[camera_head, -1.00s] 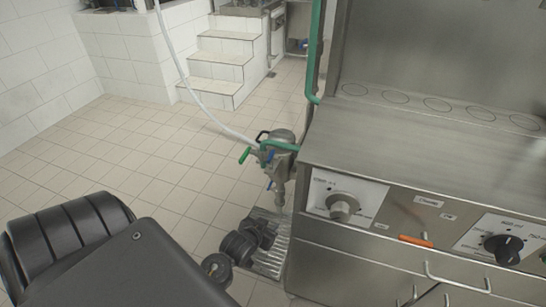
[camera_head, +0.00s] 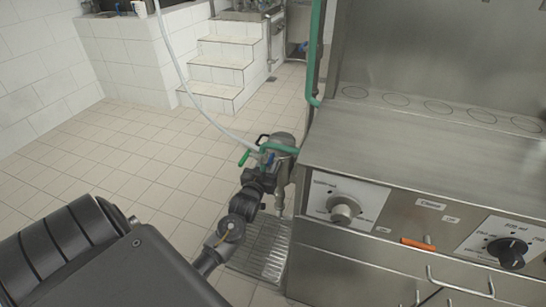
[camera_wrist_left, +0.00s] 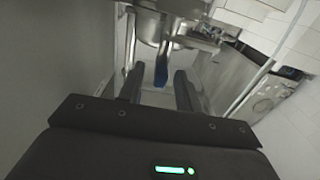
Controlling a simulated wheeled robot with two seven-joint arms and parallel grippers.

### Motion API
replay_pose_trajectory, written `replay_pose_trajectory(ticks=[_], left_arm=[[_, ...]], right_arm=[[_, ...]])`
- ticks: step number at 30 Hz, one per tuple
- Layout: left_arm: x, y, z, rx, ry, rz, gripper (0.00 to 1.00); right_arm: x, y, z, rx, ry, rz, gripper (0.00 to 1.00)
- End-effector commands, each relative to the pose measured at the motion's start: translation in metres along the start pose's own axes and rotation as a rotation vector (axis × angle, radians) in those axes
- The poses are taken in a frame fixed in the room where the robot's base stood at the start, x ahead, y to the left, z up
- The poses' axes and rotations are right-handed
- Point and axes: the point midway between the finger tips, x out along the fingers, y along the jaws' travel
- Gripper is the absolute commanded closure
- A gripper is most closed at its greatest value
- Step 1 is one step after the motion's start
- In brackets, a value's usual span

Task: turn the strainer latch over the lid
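The metal strainer (camera_head: 284,143) stands at the left end of the steel counter, with green handles and a small blue part (camera_head: 268,159) on it. In the left wrist view, the metal strainer body (camera_wrist_left: 165,25) is at the top, and a blue-tipped latch handle (camera_wrist_left: 161,76) hangs down from it. My left gripper (camera_head: 264,174) is at the strainer's near left side. In the left wrist view its fingers (camera_wrist_left: 159,84) are apart, with the blue tip showing between them; contact cannot be told. The lid is hard to make out. My right gripper is out of view.
The steel counter (camera_head: 410,155) with knobs and drawer handles stands close on the right. A metal floor grate (camera_head: 262,247) lies below the gripper. A white hose (camera_head: 190,90) hangs down to the strainer. The tiled floor (camera_head: 140,160) to the left is clear.

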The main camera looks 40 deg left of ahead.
Motion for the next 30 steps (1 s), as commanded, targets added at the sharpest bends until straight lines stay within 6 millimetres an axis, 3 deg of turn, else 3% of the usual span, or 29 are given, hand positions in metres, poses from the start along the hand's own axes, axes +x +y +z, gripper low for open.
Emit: replay_pose_trajectory(ticks=[3,9,20,28,30], left_arm=[[0.022,0.0,0.0,0.0,0.0,-0.001,0.65],[0.044,0.0,0.0,-0.001,0.0,0.0,0.65],[0.05,0.0,0.001,0.0,-0.001,0.0,0.65],[0.05,0.0,0.001,0.0,-0.001,0.0,0.97],[0.05,0.0,0.001,0.0,-0.001,0.0,1.0]], right_arm=[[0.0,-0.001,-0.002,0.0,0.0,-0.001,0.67],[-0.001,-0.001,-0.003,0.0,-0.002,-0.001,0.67],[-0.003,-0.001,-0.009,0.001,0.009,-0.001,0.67],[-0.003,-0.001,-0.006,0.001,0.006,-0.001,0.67],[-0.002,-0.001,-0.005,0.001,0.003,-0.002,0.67]])
